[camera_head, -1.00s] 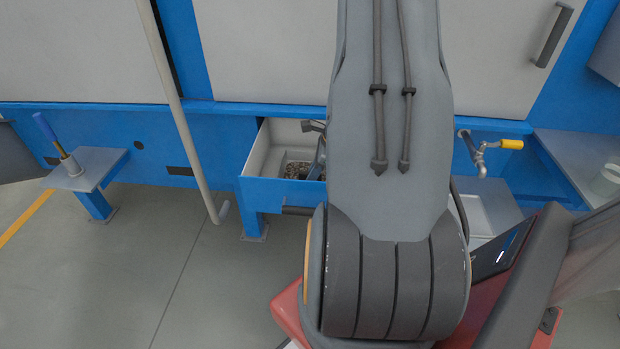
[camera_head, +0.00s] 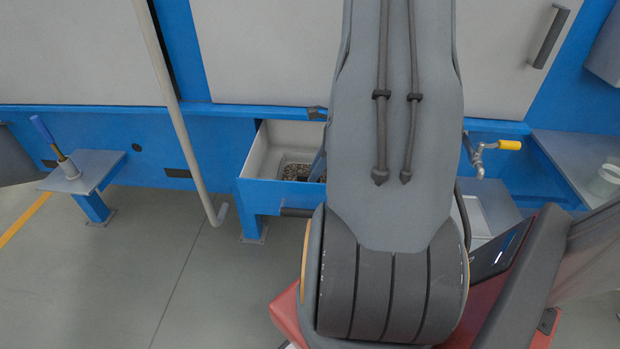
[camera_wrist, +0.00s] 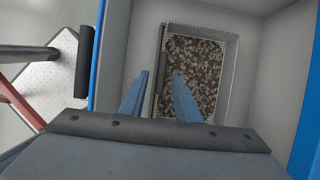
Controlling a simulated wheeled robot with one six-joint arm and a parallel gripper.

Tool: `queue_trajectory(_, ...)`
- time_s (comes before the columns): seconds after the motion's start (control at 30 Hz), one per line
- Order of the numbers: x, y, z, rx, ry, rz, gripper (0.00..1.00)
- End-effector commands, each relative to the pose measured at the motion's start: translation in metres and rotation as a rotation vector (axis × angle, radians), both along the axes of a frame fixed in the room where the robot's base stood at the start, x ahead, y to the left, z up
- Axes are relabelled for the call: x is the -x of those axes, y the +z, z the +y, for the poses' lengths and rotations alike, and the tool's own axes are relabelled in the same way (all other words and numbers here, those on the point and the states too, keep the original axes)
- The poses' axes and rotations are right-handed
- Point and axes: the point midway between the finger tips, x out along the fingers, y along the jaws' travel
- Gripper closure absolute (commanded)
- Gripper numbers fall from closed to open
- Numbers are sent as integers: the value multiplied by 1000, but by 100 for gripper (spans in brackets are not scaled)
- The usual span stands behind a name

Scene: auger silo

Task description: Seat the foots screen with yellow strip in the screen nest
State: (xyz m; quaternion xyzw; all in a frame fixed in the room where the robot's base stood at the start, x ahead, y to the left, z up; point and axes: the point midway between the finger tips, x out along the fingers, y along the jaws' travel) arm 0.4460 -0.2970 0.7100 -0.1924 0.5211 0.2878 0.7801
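In the head view, the recess's granular content (camera_head: 297,172) shows partly, and my arm hides the rest of the drawer.
The drawer (camera_head: 262,190) stands open from the blue machine, its walls close around my gripper. A slanted grey pole (camera_head: 175,110) is left of it. A yellow-handled tap (camera_head: 508,145) is at right. A small stand (camera_head: 85,172) with a blue-handled tool (camera_head: 45,132) is at left.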

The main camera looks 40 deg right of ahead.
Motion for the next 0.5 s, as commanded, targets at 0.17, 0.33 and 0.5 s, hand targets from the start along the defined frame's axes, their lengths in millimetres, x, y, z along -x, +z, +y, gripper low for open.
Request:
queue_trajectory(0.17, 7, 20, -5, 0, -1, -1, 70)
queue_trajectory(0.33, 9, 25, -6, -1, 0, 1, 70)
queue_trajectory(0.5, 9, 25, -7, -1, -1, 1, 70)
